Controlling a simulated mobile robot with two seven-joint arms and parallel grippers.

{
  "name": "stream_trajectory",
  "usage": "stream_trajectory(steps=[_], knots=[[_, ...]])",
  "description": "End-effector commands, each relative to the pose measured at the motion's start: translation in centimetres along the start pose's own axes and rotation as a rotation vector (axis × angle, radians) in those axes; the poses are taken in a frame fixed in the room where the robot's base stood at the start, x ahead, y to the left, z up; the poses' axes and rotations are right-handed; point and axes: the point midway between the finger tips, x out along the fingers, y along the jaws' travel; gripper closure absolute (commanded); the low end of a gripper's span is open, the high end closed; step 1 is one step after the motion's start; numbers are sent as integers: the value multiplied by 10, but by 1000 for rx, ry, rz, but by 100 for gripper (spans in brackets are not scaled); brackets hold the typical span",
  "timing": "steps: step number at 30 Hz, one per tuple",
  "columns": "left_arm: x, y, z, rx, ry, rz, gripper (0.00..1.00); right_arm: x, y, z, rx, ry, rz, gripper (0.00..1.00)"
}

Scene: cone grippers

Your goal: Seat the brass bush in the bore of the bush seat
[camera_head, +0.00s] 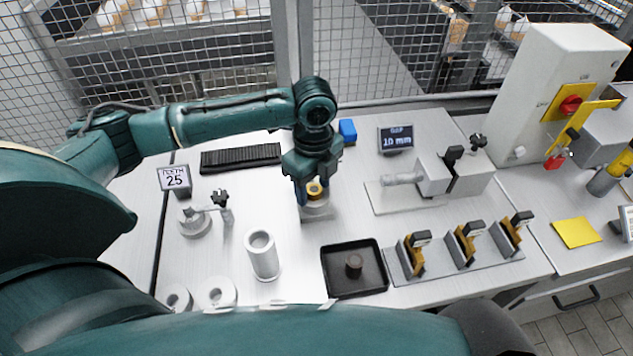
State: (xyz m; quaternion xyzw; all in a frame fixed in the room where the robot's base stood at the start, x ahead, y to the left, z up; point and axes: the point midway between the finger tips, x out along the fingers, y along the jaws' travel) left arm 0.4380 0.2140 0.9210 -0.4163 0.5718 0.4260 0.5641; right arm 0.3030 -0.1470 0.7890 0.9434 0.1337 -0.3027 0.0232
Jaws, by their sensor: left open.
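The brass bush (316,188) shows as a small gold ring between the fingers of my left gripper (315,196). The gripper points down and is open around the bush. The bush seat (318,212), a light grey block, stands directly below on the table. The bush appears to be at the top of the seat; the fingers hide part of both, so I cannot tell how deep it sits in the bore. My right gripper is not in view.
A black tray (336,284) with a dark cylinder (353,264) stands in front of the seat. A white upright tube (262,255) is at front left. A grey vise (455,176) and a rack (450,262) with gold-coloured pieces are to the right. A blue block (347,131) lies behind.

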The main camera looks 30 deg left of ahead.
Motion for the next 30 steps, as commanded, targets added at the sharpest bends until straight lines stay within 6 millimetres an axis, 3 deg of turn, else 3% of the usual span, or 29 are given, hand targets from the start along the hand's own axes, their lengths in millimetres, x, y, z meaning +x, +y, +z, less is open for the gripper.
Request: stream_trajectory(steps=[9, 15, 21, 30], knots=[[-75, -2, 0, 1, -1, -16, 52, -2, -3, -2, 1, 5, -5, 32], [-108, -2, 0, 1, -1, -16, 52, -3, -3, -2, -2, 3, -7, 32], [-121, -2, 0, 1, 0, -15, 52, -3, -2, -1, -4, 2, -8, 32], [-121, -2, 0, 1, 0, -16, 52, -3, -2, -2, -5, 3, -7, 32]])
